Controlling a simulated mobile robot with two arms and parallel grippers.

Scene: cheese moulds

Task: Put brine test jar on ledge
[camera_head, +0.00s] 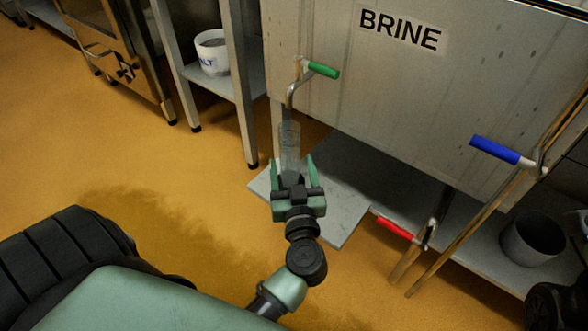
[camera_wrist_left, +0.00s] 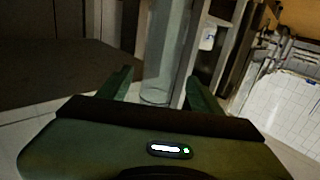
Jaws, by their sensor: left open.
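The brine test jar (camera_head: 289,143) is a tall clear cylinder. It looks upright, below the bent spout of the green-handled tap. In the left wrist view the jar (camera_wrist_left: 159,55) shows between and beyond the two fingers. My left gripper (camera_head: 296,164) is open around the near side of the jar; I cannot tell if a finger touches it. The jar's lower end is hidden by the gripper in the head view. A pale grey ledge-like slab (camera_head: 345,222) lies low under the gripper and the tank. My right gripper is not clearly seen.
The tank marked BRINE (camera_head: 400,90) stands just behind, with a green tap handle (camera_head: 323,69), a blue one (camera_head: 496,149) and a red one (camera_head: 394,228). A grey bucket (camera_head: 530,238) stands on the lower shelf at right. A white pot (camera_head: 211,55) sits on a rack.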

